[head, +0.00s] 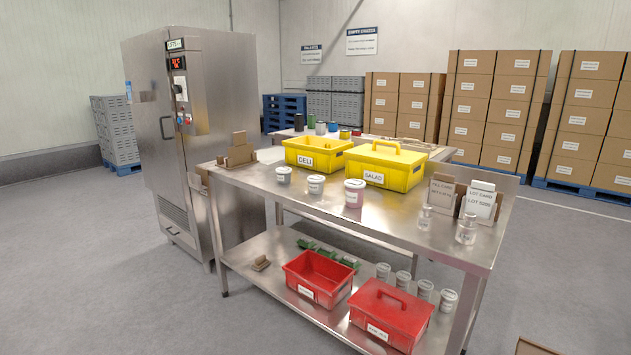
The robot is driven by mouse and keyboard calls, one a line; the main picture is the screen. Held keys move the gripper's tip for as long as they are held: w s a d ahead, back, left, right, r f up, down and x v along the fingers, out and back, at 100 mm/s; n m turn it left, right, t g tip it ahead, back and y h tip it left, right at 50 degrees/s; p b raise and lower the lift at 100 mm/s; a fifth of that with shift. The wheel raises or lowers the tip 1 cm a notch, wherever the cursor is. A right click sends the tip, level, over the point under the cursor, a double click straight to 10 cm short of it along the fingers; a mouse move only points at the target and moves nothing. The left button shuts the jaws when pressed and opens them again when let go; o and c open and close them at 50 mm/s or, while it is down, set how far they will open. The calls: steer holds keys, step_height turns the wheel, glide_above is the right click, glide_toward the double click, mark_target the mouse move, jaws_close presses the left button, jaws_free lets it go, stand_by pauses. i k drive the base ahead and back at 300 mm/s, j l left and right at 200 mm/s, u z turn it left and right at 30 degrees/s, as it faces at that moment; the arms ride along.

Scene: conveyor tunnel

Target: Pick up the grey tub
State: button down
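A small lidded tub with grey contents, the grey tub (283,176), stands upright on the top of the steel table, in front of the yellow DELI crate. To its right stand a whitish tub (316,185) and a larger pink tub (354,194), both lidded and apart from it. Nothing hides the grey tub's near side. My gripper is not in view.
Yellow DELI crate (318,142) and lidded SALAD crate (412,180) sit behind the tubs. A steel cabinet (225,100) stands left.

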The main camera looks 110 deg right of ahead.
mark_target(284, 172)
steer(key=z, duration=4)
